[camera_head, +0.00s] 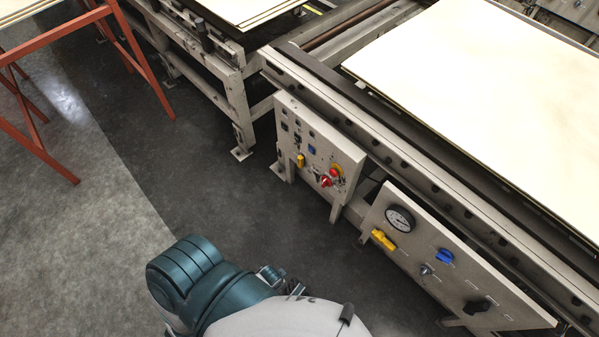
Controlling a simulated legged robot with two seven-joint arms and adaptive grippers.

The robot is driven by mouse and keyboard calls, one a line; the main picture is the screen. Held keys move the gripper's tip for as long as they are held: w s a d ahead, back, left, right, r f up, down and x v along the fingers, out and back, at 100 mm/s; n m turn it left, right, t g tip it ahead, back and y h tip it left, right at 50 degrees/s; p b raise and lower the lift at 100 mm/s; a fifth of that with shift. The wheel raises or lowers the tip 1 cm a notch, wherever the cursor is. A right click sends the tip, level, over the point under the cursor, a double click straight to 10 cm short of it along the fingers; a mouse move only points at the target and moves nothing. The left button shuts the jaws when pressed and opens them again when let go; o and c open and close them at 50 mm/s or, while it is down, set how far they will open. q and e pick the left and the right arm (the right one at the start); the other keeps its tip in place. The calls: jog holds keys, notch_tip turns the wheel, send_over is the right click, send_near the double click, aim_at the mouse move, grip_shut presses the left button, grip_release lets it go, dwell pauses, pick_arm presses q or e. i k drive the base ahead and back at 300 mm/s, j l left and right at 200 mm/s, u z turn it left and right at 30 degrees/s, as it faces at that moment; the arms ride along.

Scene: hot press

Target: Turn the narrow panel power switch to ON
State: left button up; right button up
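The narrow panel (314,138) is a beige upright box face in the middle of the camera_head view. A teal arm of mine bends in at the bottom, apart from the panel. A small grey metal part beside it (270,275) may belong to my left gripper; no fingertips show clearly. My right gripper is out of view.
A wider panel (407,256) stands to the right, with a gauge (399,219), yellow handle (383,240), blue knob (444,256) and black knob (477,306). The press frame and pale sheet (480,90) lie behind. A red stand (50,160) is at left. Dark floor before the narrow panel is clear.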

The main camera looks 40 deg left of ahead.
aim_at(326, 181)
jog(key=u, duration=0.85)
